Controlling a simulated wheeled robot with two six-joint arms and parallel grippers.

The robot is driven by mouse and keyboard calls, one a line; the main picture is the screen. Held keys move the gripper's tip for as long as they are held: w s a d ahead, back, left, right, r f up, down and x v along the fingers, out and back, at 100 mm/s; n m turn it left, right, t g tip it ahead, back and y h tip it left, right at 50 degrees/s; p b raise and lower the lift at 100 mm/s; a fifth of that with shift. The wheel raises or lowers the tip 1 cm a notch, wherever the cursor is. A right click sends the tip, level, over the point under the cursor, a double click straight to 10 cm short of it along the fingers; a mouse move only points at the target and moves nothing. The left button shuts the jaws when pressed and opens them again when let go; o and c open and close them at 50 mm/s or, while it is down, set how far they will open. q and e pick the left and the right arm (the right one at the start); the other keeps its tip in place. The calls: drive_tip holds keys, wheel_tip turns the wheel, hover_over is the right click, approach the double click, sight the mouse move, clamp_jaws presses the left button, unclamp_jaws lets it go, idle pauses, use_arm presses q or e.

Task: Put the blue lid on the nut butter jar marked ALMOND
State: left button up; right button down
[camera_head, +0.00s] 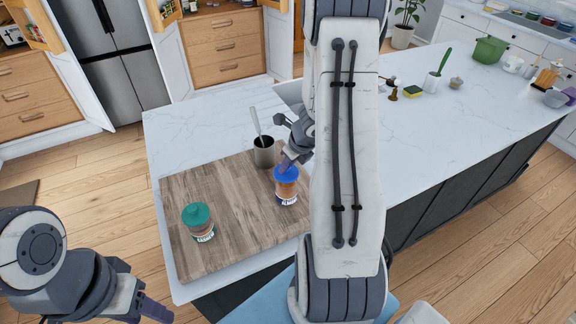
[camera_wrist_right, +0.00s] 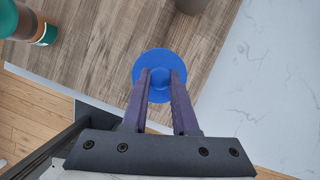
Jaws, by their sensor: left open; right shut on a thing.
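The blue lid (camera_head: 287,173) is at the top of a jar (camera_head: 286,192) with a brown and white label, near the right side of the wooden board. I cannot read the label, nor tell if the lid is fully seated. My right gripper (camera_head: 289,163) is shut on the lid's knob from above. In the right wrist view, both purple fingers (camera_wrist_right: 160,76) pinch the knob of the blue lid (camera_wrist_right: 150,92), which hides the jar below. My left gripper (camera_head: 150,304) is open and empty at the bottom left, off the counter.
A jar with a teal lid (camera_head: 197,216) stands at the board's left; it also shows in the right wrist view (camera_wrist_right: 22,22). A dark cup (camera_head: 264,154) holding a utensil stands behind the blue-lidded jar. The wooden board (camera_head: 235,222) is clear between the jars.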

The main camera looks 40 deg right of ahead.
drive_tip(key=shift+f+b, duration=0.65)
drive_tip(key=c, duration=0.7)
unclamp_jaws()
